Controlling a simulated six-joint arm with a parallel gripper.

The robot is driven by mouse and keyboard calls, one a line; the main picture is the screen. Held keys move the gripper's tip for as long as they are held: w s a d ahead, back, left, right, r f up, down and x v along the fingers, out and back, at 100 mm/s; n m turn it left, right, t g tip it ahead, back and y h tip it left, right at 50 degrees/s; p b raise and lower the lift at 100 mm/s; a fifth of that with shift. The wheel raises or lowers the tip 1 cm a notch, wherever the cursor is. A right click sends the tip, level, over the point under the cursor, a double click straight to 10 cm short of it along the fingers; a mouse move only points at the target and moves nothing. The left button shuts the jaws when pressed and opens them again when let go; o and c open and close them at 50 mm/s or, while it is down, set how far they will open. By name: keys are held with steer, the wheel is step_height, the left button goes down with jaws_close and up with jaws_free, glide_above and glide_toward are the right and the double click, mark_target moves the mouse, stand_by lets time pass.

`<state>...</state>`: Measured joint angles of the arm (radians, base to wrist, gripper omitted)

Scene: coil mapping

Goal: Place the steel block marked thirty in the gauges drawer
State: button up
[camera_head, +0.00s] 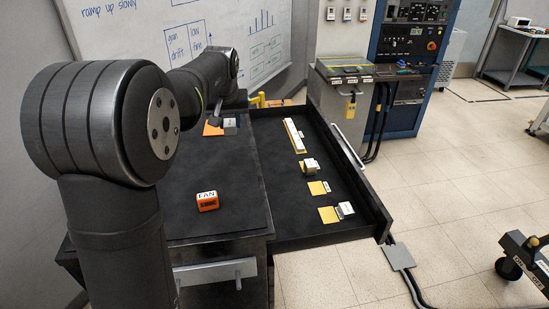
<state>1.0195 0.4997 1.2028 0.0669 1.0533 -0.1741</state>
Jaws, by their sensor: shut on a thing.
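My gripper (216,117) is at the far end of the dark worktop, small and partly hidden by my own arm. It looks shut on a small grey steel block (230,127), beside an orange patch (212,129). The mark on this block is too small to read, and I cannot tell if the block touches the worktop. An open black drawer (372,206) lies to the right of the worktop. Inside it are yellow patches (328,215) with small labels, a long white piece (294,134) and a grey block (310,165). I cannot read which drawer is for gauges.
An orange block marked FAN (207,200) sits near the front of the dark worktop (215,172). Much of the worktop and the drawer's left side are bare. A whiteboard (180,35) stands behind, and a grey console (345,95) stands beyond the drawer.

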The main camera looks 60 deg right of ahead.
steer(key=s+d+f+m, duration=0.1)
steer(key=s+d+f, duration=0.3)
steer(key=s, duration=0.7)
steer(key=s+d+f+m+g, duration=0.1)
steer(key=s+d+f, duration=0.3)
steer(key=s, duration=0.7)
steer(key=s+d+f+m, duration=0.1)
steer(key=s+d+f, duration=0.3)
steer(key=s, duration=0.7)
steer(key=shift+h, duration=0.4)
steer(key=w+d+f, duration=0.1)
steer(key=w+f, duration=0.1)
steer(key=w, duration=0.1)
steer(key=w+d+f, duration=0.1)
steer(key=w+f, duration=0.1)
steer(key=w, duration=0.2)
steer(key=w+d+f, duration=0.1)
steer(key=w+f, duration=0.1)
steer(key=w, duration=0.1)
steer(key=shift+w+d+f, duration=0.15)
steer(key=shift+w+f, duration=0.15)
steer(key=shift+w, duration=0.05)
steer(key=shift+f, duration=2)
steer(key=shift+f, duration=0.2)
steer(key=o, duration=1)
steer(key=shift+o, duration=0.2)
